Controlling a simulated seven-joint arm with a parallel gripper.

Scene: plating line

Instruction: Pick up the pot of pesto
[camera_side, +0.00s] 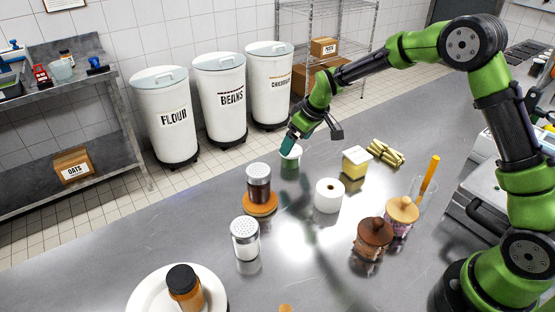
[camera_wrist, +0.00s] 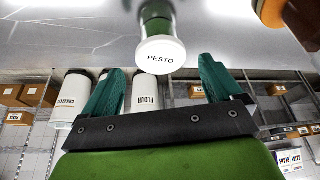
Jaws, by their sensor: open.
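The pot of pesto (camera_side: 290,157) stands on the steel counter, a green pot with a white lid. In the wrist view its white lid (camera_wrist: 161,54) reads PESTO and lies just ahead of the fingertips, roughly midway between them. My gripper (camera_side: 290,143) is at the pot's top in the side view, with a teal finger partly covering the lid. In the wrist view my gripper (camera_wrist: 163,75) has its two teal fingers spread wide and nothing clamped between them. I cannot tell whether a finger touches the lid.
A shaker on an orange base (camera_side: 260,202) and a white roll (camera_side: 329,196) stand nearer the camera. A yellow-filled container (camera_side: 355,162) and a yellow bundle (camera_side: 385,152) lie to the right. Lidded jars (camera_side: 373,238) stand at front right. The counter left of the pot is clear.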

